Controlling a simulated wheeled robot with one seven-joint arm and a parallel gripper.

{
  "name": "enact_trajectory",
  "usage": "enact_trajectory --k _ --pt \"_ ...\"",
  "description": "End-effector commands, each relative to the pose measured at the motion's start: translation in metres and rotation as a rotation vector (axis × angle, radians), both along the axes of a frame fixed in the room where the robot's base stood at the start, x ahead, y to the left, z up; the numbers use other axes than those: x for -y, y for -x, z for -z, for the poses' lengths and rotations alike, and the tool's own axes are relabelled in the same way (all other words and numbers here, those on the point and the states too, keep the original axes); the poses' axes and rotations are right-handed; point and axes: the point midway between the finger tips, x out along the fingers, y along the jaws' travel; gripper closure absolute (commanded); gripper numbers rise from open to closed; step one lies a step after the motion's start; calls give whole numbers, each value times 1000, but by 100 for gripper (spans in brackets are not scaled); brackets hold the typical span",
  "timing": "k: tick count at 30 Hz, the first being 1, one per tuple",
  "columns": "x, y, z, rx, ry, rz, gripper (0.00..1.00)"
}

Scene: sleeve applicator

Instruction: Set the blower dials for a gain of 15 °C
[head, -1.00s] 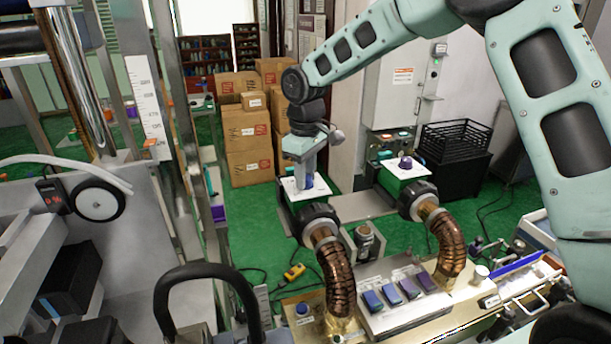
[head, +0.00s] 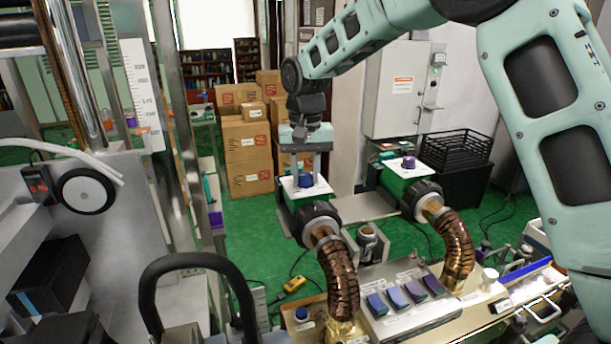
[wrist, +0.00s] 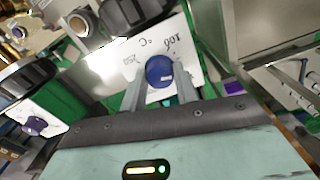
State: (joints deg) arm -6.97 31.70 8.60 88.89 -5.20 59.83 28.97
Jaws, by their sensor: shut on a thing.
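The blue dial (head: 305,181) sits on the white plate of the left blower (head: 289,192). It also shows in the wrist view (wrist: 159,70), with a small white mark on it. My gripper (head: 306,174) points down, shut on the blue dial with one finger on each side; its fingers also show in the wrist view (wrist: 162,84). Numbers and a °C label are printed on the scale plate (wrist: 120,65), but I cannot read the setting surely. The purple dial (head: 408,163) sits untouched on the right blower (head: 388,175); it also shows in the wrist view (wrist: 34,125).
Ribbed copper ducts (head: 338,275) curve from the blowers to the bench. A panel (head: 400,300) with several blue and purple switches lies in front. Stacked cartons (head: 246,150) stand behind. A black basket (head: 455,142) and a grey cabinet (head: 402,90) are at the right.

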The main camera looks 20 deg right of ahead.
Motion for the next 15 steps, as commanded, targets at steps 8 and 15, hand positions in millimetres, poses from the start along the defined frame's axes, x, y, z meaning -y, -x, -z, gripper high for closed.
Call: enact_trajectory --k 8,15 --pt "0 -1 -1 5 -1 263 93" --pt "-1 -1 -1 5 -1 490 93"
